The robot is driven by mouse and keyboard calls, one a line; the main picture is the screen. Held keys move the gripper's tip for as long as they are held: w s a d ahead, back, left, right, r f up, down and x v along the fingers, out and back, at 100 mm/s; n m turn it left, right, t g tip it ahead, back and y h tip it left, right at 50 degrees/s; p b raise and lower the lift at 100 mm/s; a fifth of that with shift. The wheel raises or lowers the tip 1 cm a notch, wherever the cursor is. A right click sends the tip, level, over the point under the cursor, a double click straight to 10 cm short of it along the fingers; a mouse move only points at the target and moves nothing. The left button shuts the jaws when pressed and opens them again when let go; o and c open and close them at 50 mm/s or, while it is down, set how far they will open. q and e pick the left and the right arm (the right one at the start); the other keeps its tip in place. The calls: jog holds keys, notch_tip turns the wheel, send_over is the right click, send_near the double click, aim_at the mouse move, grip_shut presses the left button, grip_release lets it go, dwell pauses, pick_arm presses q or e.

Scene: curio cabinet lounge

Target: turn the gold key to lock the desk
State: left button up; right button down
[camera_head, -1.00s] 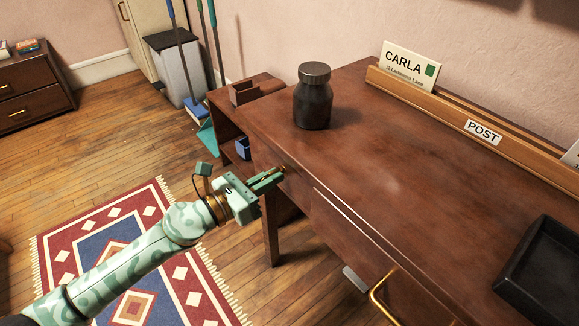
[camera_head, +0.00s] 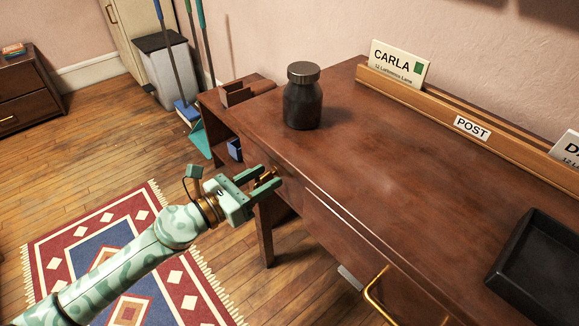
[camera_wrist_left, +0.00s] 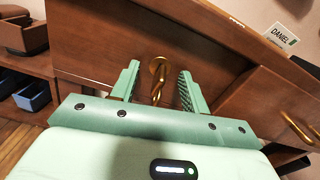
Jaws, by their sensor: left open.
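The gold key (camera_wrist_left: 157,88) sits in a round gold lock plate (camera_wrist_left: 159,67) on the desk's (camera_head: 390,185) front face. In the left wrist view, the key stands between the two fingers of my left gripper (camera_wrist_left: 156,90), apart from both. In the head view, my left gripper (camera_head: 262,184) is open at the desk's left front, and the key (camera_head: 273,171) shows only in part between its fingertips. The key's exact turn angle is hard to tell. My right gripper is not in view.
A dark jar (camera_head: 302,97) stands on the desk top. A post rack (camera_head: 430,98) with name cards runs along the back, and a black tray (camera_head: 540,268) sits at right. A gold drawer handle (camera_head: 374,297) sticks out in front. A patterned rug (camera_head: 120,262) covers the floor at left.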

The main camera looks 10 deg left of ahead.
pick_arm(q)
jog(key=s+a+f+n+t+y+p, duration=0.15)
jog(key=s+a+n+y+p, duration=0.45)
jog(key=s+a, duration=0.75)
jog(key=s+a+f+n+g+y+p, duration=0.45)
jog(key=s+f+n+p, duration=0.55)
jog(key=s+f+n, duration=0.6)
jog(key=s+d+f+n+g+p, duration=0.1)
jog(key=s+n, duration=0.4)
jog(key=s, duration=0.7)
jog(key=s+d+f+n+g+p, duration=0.2)
jog(key=s+d+n+g+p, duration=0.2)
jog(key=s, duration=0.8)
jog(key=s+d+f+n+g+p, duration=0.2)
jog(key=s+n+g+p, duration=0.4)
jog(key=s, duration=0.6)
jog(key=shift+s+d+n, duration=0.25)
jog(key=shift+d+n, duration=0.25)
jog(key=shift+d, duration=0.1)
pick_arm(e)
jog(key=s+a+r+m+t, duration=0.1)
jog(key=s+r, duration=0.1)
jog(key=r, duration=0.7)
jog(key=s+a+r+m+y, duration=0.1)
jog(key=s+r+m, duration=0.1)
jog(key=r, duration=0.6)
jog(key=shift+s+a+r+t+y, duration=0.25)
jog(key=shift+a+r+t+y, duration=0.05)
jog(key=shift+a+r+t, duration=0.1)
